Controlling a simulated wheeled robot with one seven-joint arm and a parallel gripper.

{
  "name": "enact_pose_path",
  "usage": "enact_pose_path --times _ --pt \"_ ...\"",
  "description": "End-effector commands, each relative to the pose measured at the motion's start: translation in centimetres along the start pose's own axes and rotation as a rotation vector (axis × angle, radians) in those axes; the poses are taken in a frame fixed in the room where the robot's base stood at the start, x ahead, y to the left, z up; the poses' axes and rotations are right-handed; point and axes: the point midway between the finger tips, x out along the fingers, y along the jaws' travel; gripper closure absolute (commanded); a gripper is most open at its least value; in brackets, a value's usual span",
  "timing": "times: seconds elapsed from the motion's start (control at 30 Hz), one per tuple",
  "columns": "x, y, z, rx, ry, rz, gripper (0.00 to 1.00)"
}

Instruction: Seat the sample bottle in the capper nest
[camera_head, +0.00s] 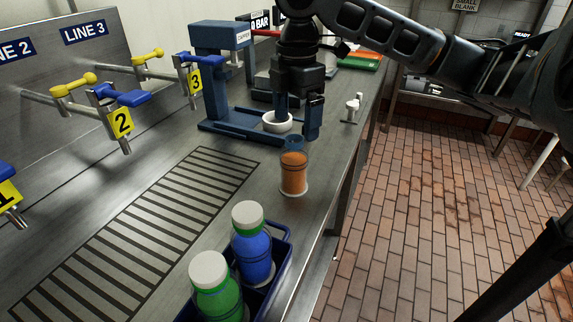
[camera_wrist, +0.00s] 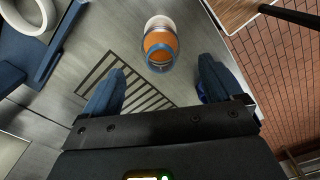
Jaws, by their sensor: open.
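The sample bottle (camera_head: 294,174), clear with orange liquid and a blue neck ring, stands upright on the steel bench near its right edge. In the wrist view the bottle (camera_wrist: 160,42) shows just beyond the fingertips, roughly centred between them. My gripper (camera_head: 298,127) points down with its fingers apart and empty, behind the bottle in the head view; the wrist view shows the open fingers (camera_wrist: 161,67) too. The capper nest (camera_head: 277,123) is a white ring on the blue capper base (camera_head: 222,131), left of my fingers. It also shows top left in the wrist view (camera_wrist: 30,14), and looks empty there.
A dark blue crate (camera_head: 284,242) with a blue bottle (camera_head: 254,250) and a green bottle (camera_head: 218,292) stands at the front. Line valves (camera_head: 121,94) line the left. The capper frame (camera_head: 211,75) rises behind the nest. The slatted grate (camera_head: 170,205) is clear.

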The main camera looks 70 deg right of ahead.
Motion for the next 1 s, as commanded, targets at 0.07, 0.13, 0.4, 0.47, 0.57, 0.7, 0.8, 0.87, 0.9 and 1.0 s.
enact_pose_path --times 0.07,0.13,0.4,0.47,0.57,0.7,0.8,0.87,0.9,1.0 --pt "0.8 -0.1 0.0 0.001 0.0 -0.002 0.08" --pt "1.4 0.0 -0.1 0.001 0.001 -0.001 0.08" --pt "5.1 -0.1 -0.3 0.001 0.001 -0.002 0.08" --pt "5.6 0.0 -0.3 0.002 0.001 0.0 0.08" --pt "6.1 0.0 -0.3 0.001 0.001 0.001 0.08" --pt "6.1 0.0 -0.3 0.0 0.001 0.001 0.08" --pt "6.1 0.0 -0.3 0.0 0.0 0.001 0.11" --pt "6.1 0.0 -0.3 0.0 0.0 0.001 0.17" --pt "6.1 0.0 -0.3 0.0 0.0 0.001 0.21" --pt "6.1 0.0 -0.3 0.0 0.0 0.001 0.31"
